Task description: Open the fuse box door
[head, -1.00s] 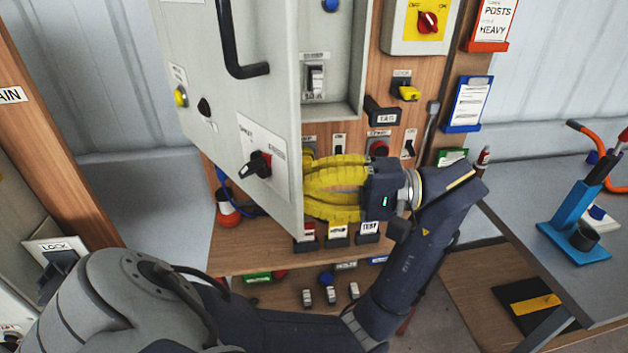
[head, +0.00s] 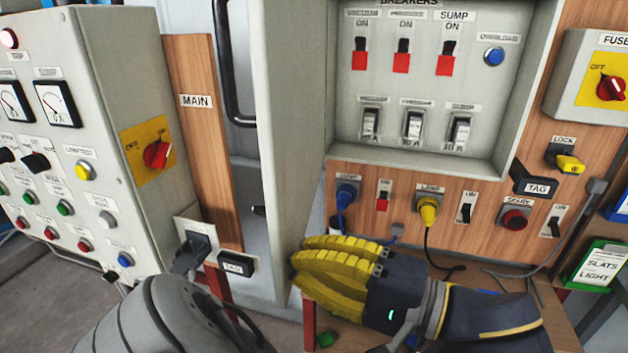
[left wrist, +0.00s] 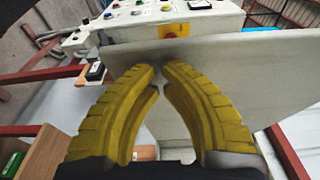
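The fuse box (head: 345,120) is a grey cabinet on the wooden panel, with red-tabbed switches and breakers inside. Its grey door (head: 283,150) stands wide open on the left, swung out towards me and seen nearly edge-on. A black bar handle (head: 230,70) is on its outer face. My left gripper (head: 300,252) points left at the door's inner face, near the lower edge. In the left wrist view, its yellow fingertips (left wrist: 160,69) nearly meet in front of the door (left wrist: 230,75), with nothing held between them. Whether they touch the door is unclear. My right gripper is out of view.
A control console (head: 75,170) with buttons and gauges stands left of the door. Blue (head: 346,193) and yellow (head: 427,208) plugs with cords sit below the cabinet. A yellow key (head: 568,163) and a fuse switch box (head: 595,85) are at right.

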